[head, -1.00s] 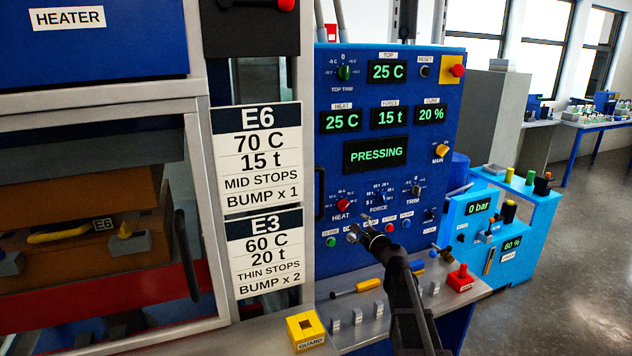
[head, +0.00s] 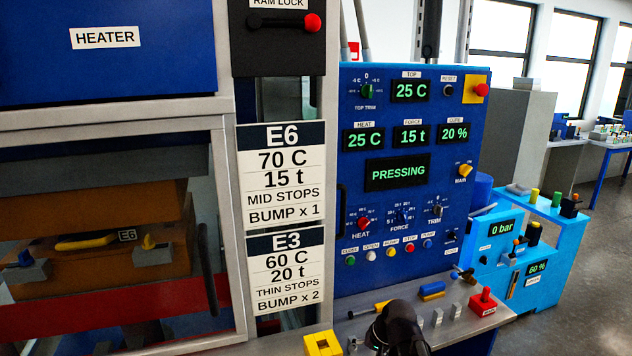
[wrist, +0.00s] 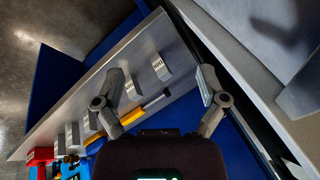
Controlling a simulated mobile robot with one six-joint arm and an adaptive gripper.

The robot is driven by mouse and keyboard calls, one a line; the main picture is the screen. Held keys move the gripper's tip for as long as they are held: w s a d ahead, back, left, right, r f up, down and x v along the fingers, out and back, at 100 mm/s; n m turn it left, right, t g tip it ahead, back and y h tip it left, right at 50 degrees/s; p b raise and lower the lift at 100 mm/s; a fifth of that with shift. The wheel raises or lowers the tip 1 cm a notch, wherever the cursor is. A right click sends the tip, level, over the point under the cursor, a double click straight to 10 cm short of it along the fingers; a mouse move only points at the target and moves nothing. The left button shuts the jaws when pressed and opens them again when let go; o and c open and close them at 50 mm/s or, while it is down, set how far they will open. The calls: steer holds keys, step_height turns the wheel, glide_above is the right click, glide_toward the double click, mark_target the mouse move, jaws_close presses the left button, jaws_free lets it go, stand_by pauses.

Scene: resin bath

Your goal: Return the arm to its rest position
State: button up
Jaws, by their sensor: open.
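My gripper (wrist: 160,88) is open and empty in the wrist view, its two fingers spread apart above the grey shelf (wrist: 95,88) and the blue panel side. In the head view my dark arm (head: 398,328) stands low in front of the shelf, and the fingertips cannot be made out there. The blue control panel (head: 325,222) reads PRESSING on its display (head: 398,172), with 25 C, 15 t and 20 % above. My arm is apart from the panel's knobs and buttons.
The press frame (head: 228,200) stands left. Open floor (head: 590,270) lies right.

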steer(key=s+d+f+n+g+h, duration=0.1)
steer(key=s+d+n+g+h, duration=0.1)
steer(key=s, duration=0.6)
steer(key=shift+d+f+n+g+h, duration=0.2)
steer(key=shift+d+n+g+h, duration=0.15)
steer(key=shift+d+h, duration=0.6)
steer(key=shift+d, duration=0.1)
stand_by(0.9)
